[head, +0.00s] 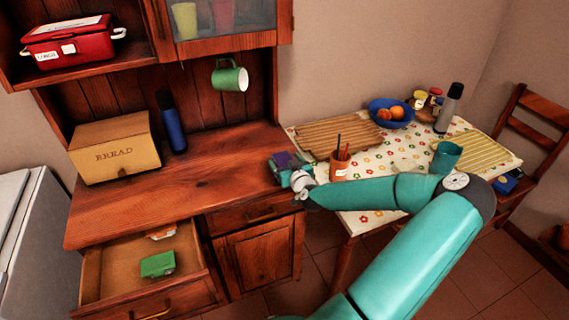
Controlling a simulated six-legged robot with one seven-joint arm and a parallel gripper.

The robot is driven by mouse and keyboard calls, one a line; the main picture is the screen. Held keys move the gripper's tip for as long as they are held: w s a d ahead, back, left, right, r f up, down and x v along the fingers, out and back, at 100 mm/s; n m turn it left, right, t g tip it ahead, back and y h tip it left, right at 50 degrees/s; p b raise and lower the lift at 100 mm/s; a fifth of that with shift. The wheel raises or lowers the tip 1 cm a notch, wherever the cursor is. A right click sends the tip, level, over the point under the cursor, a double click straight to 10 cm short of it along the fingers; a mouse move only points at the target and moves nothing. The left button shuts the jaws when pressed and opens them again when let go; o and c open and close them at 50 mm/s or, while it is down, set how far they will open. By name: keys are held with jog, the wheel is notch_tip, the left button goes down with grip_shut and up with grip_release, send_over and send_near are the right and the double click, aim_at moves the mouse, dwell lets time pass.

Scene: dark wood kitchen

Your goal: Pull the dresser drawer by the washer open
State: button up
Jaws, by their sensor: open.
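The dresser (190,190) is dark reddish wood with two drawers below its top. The drawer on the left (152,305), beside the white washer (42,240), stands pulled out, with its inside showing. A green block-like thing (158,264) and a small white and orange thing (161,232) lie in it. My gripper (284,160) is open at the right end of the dresser top, well away from the open drawer and its handle. No held thing can be made out in it.
The right drawer (258,211) is shut above a cupboard door. A bread box (115,146) and a blue bottle (171,122) stand on the dresser. The table (375,217) at right holds a pencil cup (339,167), blue bowl (391,112) and other items. A chair stands far right.

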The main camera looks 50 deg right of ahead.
aim_at(285, 160)
jog(key=shift+w+d+f, duration=0.1)
jog(key=shift+w+d, duration=0.2)
jog(key=shift+w, duration=0.3)
jog(key=c, duration=1.1)
jog(key=shift+r, duration=0.5)
notch_tip(285, 160, up, 2)
jog(key=shift+r, duration=0.15)
jog(key=s+a+r, duration=0.6)
jog(key=a, duration=0.1)
jog(key=s+a+r, duration=0.3)
jog(key=shift+s+a+r, duration=0.1)
jog(key=shift+a+r, duration=0.25)
